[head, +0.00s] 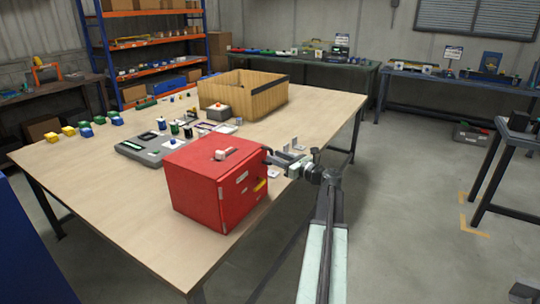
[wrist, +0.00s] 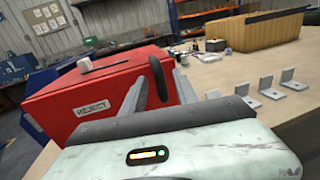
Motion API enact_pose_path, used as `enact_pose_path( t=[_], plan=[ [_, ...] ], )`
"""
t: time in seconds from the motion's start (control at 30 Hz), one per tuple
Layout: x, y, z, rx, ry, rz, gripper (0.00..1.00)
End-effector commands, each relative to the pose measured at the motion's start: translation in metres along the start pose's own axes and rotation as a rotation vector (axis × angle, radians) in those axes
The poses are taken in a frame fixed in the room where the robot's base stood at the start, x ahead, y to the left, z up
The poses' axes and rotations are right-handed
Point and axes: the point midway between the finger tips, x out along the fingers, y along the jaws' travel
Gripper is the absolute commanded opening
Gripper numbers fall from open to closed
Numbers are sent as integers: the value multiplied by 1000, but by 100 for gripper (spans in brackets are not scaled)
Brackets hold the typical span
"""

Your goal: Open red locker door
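The red locker (head: 205,180) stands on the near part of the wooden table, its labelled door (head: 238,195) facing right and looking shut. In the wrist view the door (wrist: 85,122) bears a REJECT label, and a dark upright handle-like piece (wrist: 157,77) shows near its right edge. My gripper (head: 275,158) is at the locker's upper right edge. In the wrist view my gripper (wrist: 162,80) has its two grey fingers apart, with the dark piece between or just beyond them. Whether they touch it I cannot tell.
The wooden table (head: 105,205) also holds a grey fixture (head: 160,145), a wooden crate (head: 255,98) and several small coloured blocks. Several small metal brackets (wrist: 245,82) stand to the right of my gripper.

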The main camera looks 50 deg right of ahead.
Motion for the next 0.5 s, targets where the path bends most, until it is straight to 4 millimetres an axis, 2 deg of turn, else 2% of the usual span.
enact_pose_path(
  t=[0.1,0.2,0.47,0.5],
  plan=[
    [20,-1,0,0,0,2,36],
    [28,0,0,0,0,2,36],
    [31,2,0,0,0,3,36],
    [31,2,0,0,0,3,31]
  ],
)
